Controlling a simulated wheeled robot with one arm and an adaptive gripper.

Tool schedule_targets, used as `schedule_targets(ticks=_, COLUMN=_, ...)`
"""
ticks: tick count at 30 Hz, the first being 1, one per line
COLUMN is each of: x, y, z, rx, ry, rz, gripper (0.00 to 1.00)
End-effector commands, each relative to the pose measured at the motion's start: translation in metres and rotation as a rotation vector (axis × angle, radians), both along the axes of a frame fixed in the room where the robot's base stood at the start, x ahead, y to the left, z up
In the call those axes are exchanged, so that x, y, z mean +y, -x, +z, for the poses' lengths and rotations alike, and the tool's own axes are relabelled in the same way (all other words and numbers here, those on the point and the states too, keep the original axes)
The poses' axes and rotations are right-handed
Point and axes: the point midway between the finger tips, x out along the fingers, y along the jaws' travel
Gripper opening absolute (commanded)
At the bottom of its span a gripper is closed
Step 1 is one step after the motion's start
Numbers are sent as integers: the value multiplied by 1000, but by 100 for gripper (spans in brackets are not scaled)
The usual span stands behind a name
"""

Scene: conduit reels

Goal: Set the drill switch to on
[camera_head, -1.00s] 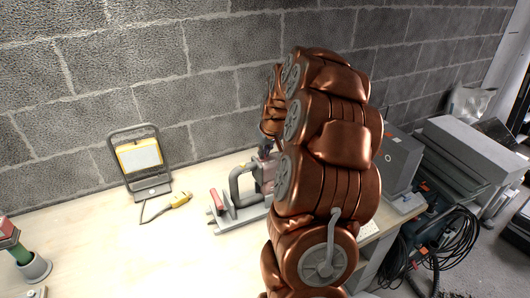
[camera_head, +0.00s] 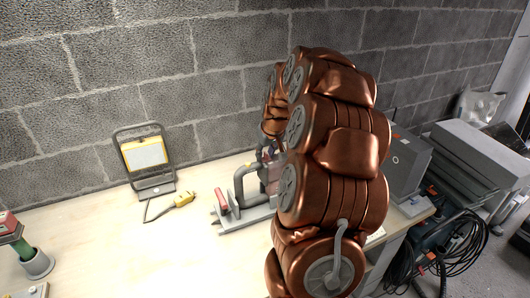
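A grey and red power tool (camera_head: 247,190) stands on the workbench, with a flat grey base, a curved grey handle and a red block at its left end. Its right side is hidden behind my copper arm. I cannot tell from this view whether it is the drill, and no switch on it can be made out. My gripper (camera_head: 268,151) appears as a small dark shape at the end of the arm, right by the upper part of the tool. Its fingers are too small and covered to read, and contact cannot be told.
A work lamp (camera_head: 146,158) with a yellow plug (camera_head: 184,198) on its cord stands left against the block wall. A green and red object sits in a grey cup (camera_head: 38,265) at the left edge. A grey box (camera_head: 405,163) stands right. The bench front is clear.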

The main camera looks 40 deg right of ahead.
Motion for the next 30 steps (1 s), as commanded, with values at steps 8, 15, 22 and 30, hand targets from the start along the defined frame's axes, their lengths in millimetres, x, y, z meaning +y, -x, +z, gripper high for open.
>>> schedule_targets(ticks=8, x=1, y=5, z=15, rx=-3, ry=3, rz=-1, gripper=33)
schedule_targets(ticks=15, x=7, y=20, z=55, rx=-4, ry=3, rz=1, gripper=33)
schedule_targets(ticks=22, x=12, y=34, z=93, rx=-6, ry=4, rz=-1, gripper=33)
schedule_targets(ticks=30, x=15, y=42, z=110, rx=0, ry=-1, rz=0, gripper=33)
